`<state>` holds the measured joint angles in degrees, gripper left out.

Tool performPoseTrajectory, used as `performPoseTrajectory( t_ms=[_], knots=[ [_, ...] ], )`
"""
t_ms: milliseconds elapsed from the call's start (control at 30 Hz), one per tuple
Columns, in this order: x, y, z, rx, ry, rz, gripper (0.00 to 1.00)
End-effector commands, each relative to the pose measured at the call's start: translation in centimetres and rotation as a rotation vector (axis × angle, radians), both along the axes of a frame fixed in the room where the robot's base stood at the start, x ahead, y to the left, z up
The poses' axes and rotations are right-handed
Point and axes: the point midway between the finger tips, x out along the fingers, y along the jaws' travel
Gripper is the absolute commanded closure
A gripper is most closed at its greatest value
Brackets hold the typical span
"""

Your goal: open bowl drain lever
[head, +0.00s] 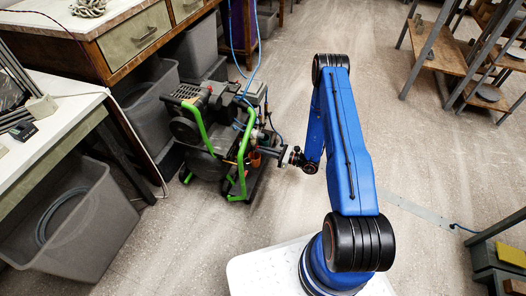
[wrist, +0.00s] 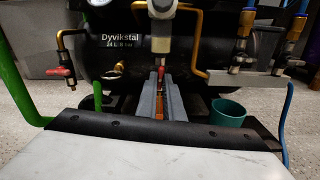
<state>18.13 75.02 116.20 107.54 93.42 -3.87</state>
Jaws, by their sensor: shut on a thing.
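The compressor (head: 205,135) with a green tube frame stands on the floor, left of my arm in the head view. In the wrist view its black tank (wrist: 105,60) is lettered "Dyvikstal". A pale filter bowl (wrist: 161,36) hangs in front of the tank at the top middle. A small red drain lever (wrist: 161,74) shows just below it. My gripper (wrist: 161,84) is shut on this lever, its two grey fingers reaching in from below. In the head view my gripper (head: 262,152) is at the compressor's right side, and the lever cannot be made out.
A red-handled valve (wrist: 64,72) is left of my gripper, and a teal cup (wrist: 228,112) is low on the right. Brass pipes and blue hoses run close by.

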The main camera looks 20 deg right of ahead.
Motion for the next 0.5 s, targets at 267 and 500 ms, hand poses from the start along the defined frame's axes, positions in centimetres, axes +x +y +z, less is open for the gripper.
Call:
performPoseTrajectory(
  t_ms=[267, 500],
  knots=[
    [-0.04, -0.12, -0.01, -0.062, -0.085, -0.002, 1.00],
    [-0.05, -0.13, -0.01, -0.078, -0.107, -0.002, 1.00]
  ],
)
